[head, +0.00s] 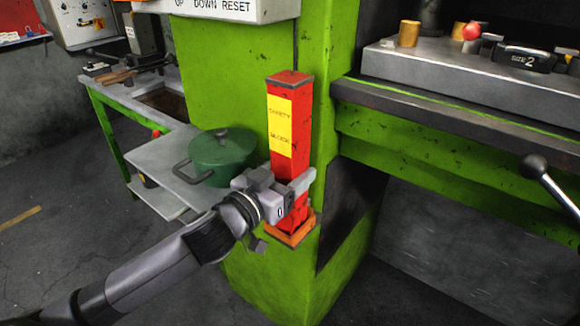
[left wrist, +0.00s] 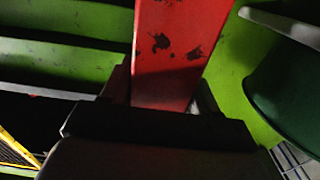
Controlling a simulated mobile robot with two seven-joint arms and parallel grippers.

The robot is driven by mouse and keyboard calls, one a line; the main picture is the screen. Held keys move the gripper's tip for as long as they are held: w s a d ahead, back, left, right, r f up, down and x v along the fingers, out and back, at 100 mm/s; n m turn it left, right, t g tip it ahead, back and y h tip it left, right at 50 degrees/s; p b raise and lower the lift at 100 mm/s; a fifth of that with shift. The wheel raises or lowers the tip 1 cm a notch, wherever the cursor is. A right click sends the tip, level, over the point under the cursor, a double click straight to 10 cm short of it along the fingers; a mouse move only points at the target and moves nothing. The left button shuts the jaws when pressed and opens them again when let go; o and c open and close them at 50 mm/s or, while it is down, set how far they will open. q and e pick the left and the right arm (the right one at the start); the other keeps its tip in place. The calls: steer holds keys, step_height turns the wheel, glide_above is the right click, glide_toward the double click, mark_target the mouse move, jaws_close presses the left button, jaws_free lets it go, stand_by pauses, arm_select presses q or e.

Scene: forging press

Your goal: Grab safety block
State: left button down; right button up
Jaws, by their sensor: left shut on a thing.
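The safety block (head: 280,125) is a tall red post with a yellow label. It stands upright against the green press column in the head view, with its foot at an orange holder (head: 290,232). My left gripper (head: 293,192) is shut on the lower part of the block, one finger on each side. In the left wrist view the red block (left wrist: 175,50) rises from between the fingers, with dark scuffs on its face. The fingertips are partly hidden there. My right gripper is not in view.
A green pot (head: 222,155) with a lid sits on a grey shelf (head: 165,160) just left of my gripper. The press bed (head: 460,105) juts out at right, with a grey lever (head: 545,175) in front. A control box (head: 225,8) hangs above.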

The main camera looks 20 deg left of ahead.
arm_select(q)
steer(key=shift+r, duration=0.35)
